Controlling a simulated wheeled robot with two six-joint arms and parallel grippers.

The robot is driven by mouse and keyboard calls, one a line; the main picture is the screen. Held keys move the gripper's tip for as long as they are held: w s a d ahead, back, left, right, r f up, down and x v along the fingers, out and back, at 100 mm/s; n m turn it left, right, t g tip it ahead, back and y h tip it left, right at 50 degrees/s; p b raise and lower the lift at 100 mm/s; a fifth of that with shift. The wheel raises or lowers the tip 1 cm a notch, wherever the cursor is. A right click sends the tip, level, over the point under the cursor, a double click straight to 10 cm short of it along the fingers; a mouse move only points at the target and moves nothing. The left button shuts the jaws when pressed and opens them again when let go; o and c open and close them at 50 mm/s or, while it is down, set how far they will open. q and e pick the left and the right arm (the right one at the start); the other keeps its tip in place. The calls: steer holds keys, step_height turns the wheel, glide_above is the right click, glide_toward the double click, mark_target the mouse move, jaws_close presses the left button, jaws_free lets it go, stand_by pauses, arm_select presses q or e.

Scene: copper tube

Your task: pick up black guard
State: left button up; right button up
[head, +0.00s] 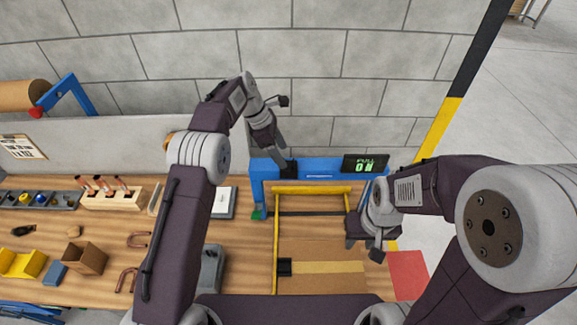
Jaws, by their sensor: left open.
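I cannot tell for sure which piece is the black guard. A small black block (284,267) sits at the left rail of the yellow-railed frame (276,235), and a small dark piece (23,230) lies on the bench at the far left. My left gripper (286,166) is open and points down at the top of the blue machine (320,168), well behind the black block. Whether anything is between its fingers is too small to tell. My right gripper (364,247) is low beside the frame's right side; its jaws are unclear.
A lit display (365,164) stands on the blue machine. A cardboard-coloured panel (320,252) lies inside the frame, and a red mat (408,275) is at right. Copper tubes (130,261), a wooden rack (110,199) and small bins (22,263) fill the left bench.

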mark_target(288, 163)
arm_select(q)
steer(key=w+f+p, duration=0.2)
steer(key=shift+d+f, duration=0.3)
steer(key=shift+d, duration=0.05)
steer(key=p+x, duration=0.1)
steer(key=x, duration=0.2)
steer(key=shift+w, duration=0.1)
steer(key=shift+s+d, duration=0.1)
steer(key=shift+s, duration=0.2)
steer(key=shift+s+r, duration=0.1)
steer(key=shift+s, duration=0.3)
steer(key=shift+c, duration=0.3)
steer(key=c, duration=0.5)
steer(key=shift+w, duration=0.35)
jaws_close()
steer(key=shift+s, duration=0.1)
arm_select(e)
steer(key=r, duration=0.1)
steer(key=w+r, duration=0.1)
steer(key=r, duration=0.1)
steer(key=shift+w, duration=0.1)
